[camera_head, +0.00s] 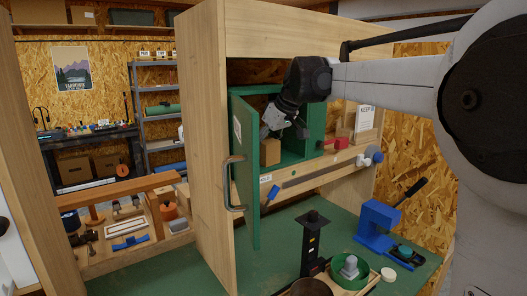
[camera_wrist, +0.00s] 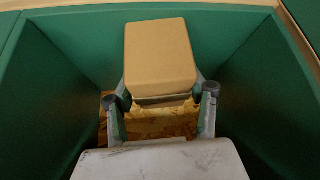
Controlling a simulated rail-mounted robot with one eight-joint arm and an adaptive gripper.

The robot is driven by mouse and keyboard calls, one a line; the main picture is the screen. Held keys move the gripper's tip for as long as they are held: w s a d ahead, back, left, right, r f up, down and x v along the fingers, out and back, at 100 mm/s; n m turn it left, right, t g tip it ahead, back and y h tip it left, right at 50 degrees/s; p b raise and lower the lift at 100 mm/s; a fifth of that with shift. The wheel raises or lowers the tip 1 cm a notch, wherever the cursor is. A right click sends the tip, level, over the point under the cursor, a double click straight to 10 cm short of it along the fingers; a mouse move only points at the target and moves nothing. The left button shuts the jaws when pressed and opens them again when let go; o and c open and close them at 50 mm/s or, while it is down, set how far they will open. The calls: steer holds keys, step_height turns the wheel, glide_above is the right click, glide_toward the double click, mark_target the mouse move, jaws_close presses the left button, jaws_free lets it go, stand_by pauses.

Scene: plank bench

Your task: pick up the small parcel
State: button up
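The small parcel is a plain tan box (camera_head: 270,152) inside an open green compartment (camera_head: 316,118) in the wooden frame. In the wrist view, the parcel (camera_wrist: 160,52) sits just ahead of my gripper (camera_wrist: 162,97), its near edge roughly between the two fingertips. The fingers are spread wide, with narrow gaps visible on both sides of the box. In the head view, my gripper (camera_head: 284,128) reaches down into the compartment, beside and above the parcel. The far side of the parcel and its base are hidden.
The green door (camera_head: 243,165) with a metal handle (camera_head: 232,184) stands open on the left. Green compartment walls (camera_wrist: 55,85) rise close on both sides of the fingers. A red item (camera_head: 341,143) lies to the right. A blue tool (camera_head: 376,225) and black post (camera_head: 311,245) stand on the bench below.

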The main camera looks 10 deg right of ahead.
steer(key=c, duration=0.6)
steer(key=shift+r, duration=0.2)
